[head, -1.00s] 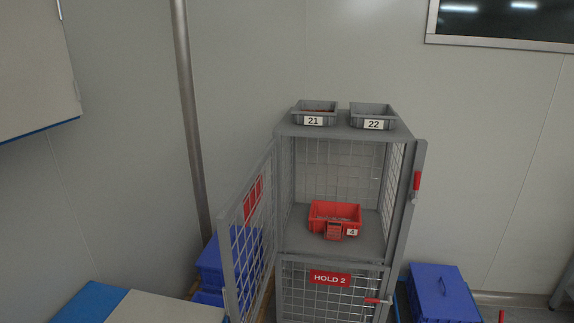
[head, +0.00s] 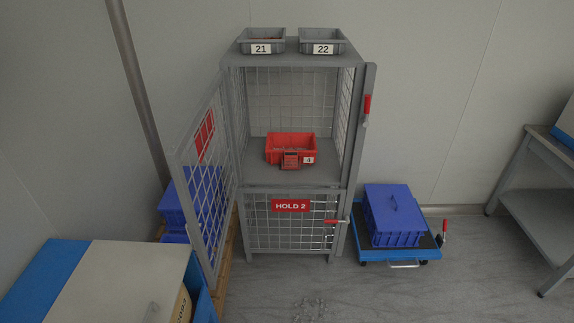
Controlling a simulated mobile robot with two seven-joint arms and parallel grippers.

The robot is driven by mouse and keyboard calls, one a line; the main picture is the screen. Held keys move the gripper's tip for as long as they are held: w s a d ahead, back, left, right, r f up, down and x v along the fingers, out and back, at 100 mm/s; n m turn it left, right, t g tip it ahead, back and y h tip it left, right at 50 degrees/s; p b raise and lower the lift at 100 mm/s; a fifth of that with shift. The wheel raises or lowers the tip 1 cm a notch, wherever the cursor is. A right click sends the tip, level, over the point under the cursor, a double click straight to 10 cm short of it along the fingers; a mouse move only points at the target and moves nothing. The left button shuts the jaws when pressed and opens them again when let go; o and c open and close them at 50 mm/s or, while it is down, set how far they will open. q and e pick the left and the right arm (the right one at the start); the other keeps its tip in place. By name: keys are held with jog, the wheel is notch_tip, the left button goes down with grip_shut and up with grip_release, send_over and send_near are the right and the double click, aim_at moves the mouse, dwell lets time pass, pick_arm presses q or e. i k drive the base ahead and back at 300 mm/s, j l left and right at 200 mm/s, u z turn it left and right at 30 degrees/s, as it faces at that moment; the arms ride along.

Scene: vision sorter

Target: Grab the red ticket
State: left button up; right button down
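A small red ticket (head: 290,159) appears to hang on the front of the red bin (head: 308,146); it carries markings too small to read. The red bin has a white label "4" and stands on the shelf (head: 262,172) in the upper compartment of the grey mesh cage (head: 348,165). The upper mesh door (head: 207,190) stands swung open to the left, with a red plate on it. Neither of my grippers shows in the head view.
Grey bins 21 (head: 262,35) and 22 (head: 321,35) sit on the cage top. The lower door, with the HOLD 2 sign (head: 291,206), is closed. A blue crate (head: 394,215) rests on a trolley (head: 372,255) at the right.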

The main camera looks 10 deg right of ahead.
aim_at(289, 155)
jog(key=i+l, duration=0.5)
jog(key=i, duration=0.2)
jog(key=i+l, duration=0.55)
jog(key=i, duration=0.15)
jog(key=i+l+u, duration=0.55)
jog(key=u, duration=0.15)
